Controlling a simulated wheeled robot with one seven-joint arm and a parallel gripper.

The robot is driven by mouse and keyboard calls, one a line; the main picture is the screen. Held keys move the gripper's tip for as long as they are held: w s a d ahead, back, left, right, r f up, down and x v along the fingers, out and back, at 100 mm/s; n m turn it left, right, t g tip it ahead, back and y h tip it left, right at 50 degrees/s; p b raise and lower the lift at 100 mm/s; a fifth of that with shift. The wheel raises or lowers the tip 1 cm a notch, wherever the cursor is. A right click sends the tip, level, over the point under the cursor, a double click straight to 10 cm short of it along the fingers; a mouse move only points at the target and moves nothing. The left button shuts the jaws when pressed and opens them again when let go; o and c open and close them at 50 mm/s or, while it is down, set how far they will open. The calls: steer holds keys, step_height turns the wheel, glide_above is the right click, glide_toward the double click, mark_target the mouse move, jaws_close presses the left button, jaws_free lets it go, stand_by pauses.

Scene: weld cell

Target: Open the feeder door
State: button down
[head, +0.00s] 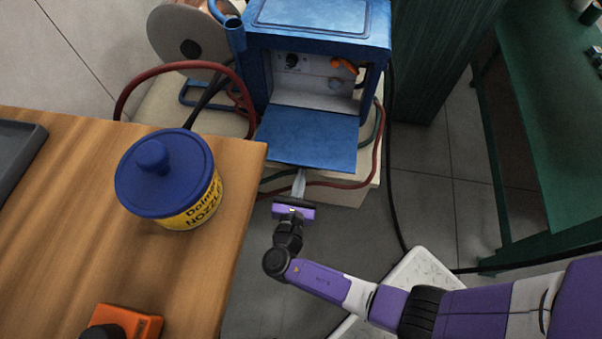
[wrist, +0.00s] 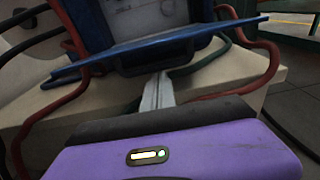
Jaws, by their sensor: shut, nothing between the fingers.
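The blue feeder (head: 317,28) stands behind the table corner. Its blue door (head: 308,138) is folded down and sticks out toward me, so the feeder's front is uncovered. The wrist view shows the door (wrist: 165,50) nearly edge-on, as a wide flap. My gripper (head: 299,182) is shut and empty, just in front of and below the door's outer edge. Its closed fingers (wrist: 158,88) point up toward the underside of the door in the wrist view. I cannot tell whether the fingertips touch the door.
A wooden table (head: 60,215) lies left of my arm, carrying a blue-lidded nozzle tub (head: 165,175) and an orange item (head: 128,320). A red hose (head: 150,75) and dark cables run around the feeder. A green bench (head: 565,130) stands at right.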

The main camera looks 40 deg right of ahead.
steer(key=shift+g+y, duration=0.4)
steer(key=shift+y, duration=0.2)
step_height(320, 180, up, 5)
steer(key=p, duration=0.8)
steer(key=shift+r, duration=0.1)
steer(key=f+v, duration=0.2)
steer(key=v, duration=0.9)
steer(key=shift+s+a+f, duration=0.3)
steer(key=shift+a+f, duration=0.05)
steer(key=shift+a, duration=0.1)
